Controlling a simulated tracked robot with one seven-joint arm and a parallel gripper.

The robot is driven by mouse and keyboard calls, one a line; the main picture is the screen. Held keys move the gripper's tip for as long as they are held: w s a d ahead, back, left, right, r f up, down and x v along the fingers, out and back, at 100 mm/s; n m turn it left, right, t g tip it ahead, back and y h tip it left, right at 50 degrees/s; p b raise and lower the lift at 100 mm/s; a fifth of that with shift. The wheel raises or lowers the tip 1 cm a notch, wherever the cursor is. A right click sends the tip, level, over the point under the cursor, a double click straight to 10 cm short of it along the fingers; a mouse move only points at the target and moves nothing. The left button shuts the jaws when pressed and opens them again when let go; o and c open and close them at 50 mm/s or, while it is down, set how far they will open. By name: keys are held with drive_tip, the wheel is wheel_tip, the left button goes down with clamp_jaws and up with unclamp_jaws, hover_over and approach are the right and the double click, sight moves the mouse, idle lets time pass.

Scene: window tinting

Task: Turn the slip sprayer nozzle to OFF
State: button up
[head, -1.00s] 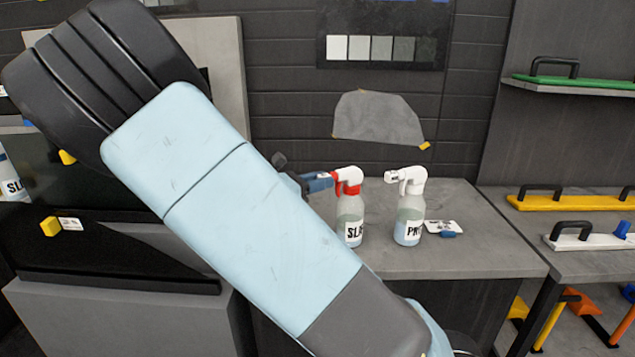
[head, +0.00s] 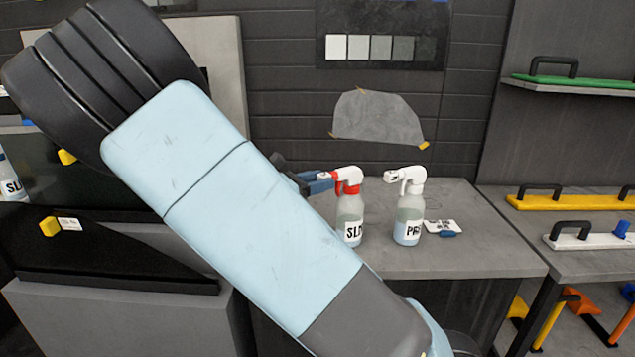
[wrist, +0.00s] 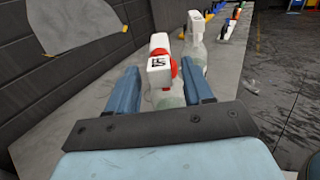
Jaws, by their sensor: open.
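The slip sprayer (head: 349,218) is a clear bottle with a white and red spray head, upright on the grey bench. Its label is partly readable. My gripper (head: 320,183) is at its nozzle (head: 326,175), left of the spray head, and my arm covers much of the view. In the wrist view my gripper (wrist: 161,88) is open, with one blue finger on each side of the nozzle (wrist: 159,64). The nozzle's white square face carries a small dark marking that I cannot read clearly. I cannot tell whether the fingers touch the nozzle.
A second sprayer (head: 409,218) with an all-white head stands close on the right. A small card (head: 445,226) with a blue item lies beside it. The grey bench (head: 480,255) is clear toward its right front. A dark wall is close behind the bench.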

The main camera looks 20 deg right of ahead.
drive_tip(key=v, duration=1.3)
drive_tip(key=shift+a, duration=0.3)
drive_tip(key=shift+f, duration=0.1)
drive_tip(key=s+d+f+m+g+y, duration=0.1)
drive_tip(key=s+d+m+g+y, duration=0.65)
drive_tip(key=d, duration=0.65)
drive_tip(key=s+r+m+t+y, duration=0.4)
drive_tip(key=s+r+m+y, duration=0.1)
drive_tip(key=s, duration=0.3)
drive_tip(key=s+d+r+m+t+y, duration=0.1)
drive_tip(key=s+r+m+t+y, duration=0.3)
drive_tip(key=s+m, duration=0.4)
drive_tip(key=shift+s+r+t+y, duration=0.4)
drive_tip(key=shift+s+r, duration=0.25)
drive_tip(key=shift+r, duration=0.2)
drive_tip(key=shift+c, duration=0.8)
